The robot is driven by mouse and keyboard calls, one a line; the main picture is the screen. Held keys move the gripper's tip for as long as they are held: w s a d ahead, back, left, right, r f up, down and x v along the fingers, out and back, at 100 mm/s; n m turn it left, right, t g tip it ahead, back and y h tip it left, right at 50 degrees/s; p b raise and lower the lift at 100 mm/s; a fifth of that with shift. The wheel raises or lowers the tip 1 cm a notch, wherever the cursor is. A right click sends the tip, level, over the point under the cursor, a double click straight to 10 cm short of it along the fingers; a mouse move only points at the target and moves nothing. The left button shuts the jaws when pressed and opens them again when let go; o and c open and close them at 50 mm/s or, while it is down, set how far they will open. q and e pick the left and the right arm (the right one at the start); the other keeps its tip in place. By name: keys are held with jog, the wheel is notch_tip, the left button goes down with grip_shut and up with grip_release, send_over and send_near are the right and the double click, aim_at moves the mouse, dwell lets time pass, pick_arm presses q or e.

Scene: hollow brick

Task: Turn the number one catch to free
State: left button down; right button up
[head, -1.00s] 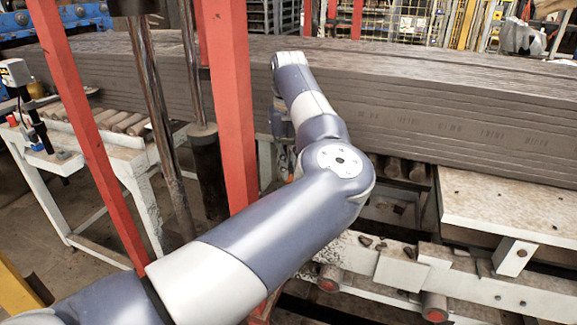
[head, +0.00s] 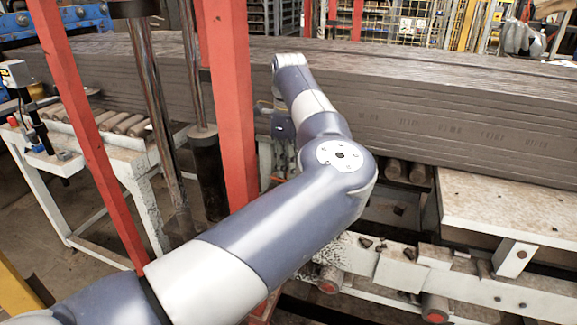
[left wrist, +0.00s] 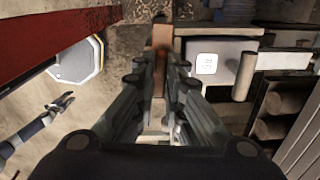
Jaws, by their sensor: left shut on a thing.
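In the left wrist view my left gripper (left wrist: 160,78) is shut on an orange-brown lever-like piece (left wrist: 161,42), which I take for the catch. Its upper end shows beyond the fingertips; the rest is hidden between the fingers. A pale plate with a small white label (left wrist: 207,63) is just right of the fingers; the marking is too small to read surely. In the head view my left arm reaches to the red post, and the fingers and catch are hidden behind the arm and post.
A red upright post (head: 232,110) stands close left of my left wrist. A long stack of grey-brown slabs (head: 430,115) lies behind the arm. A roller table (head: 100,135) is at left, and a white-framed conveyor (head: 500,205) is at right.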

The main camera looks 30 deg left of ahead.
pick_arm(q)
jog(key=shift+r+n, duration=0.15)
jog(key=shift+n, duration=0.35)
jog(key=c, duration=1.7)
grip_release()
notch_tip(320, 180, up, 12)
jog(key=shift+f, duration=0.1)
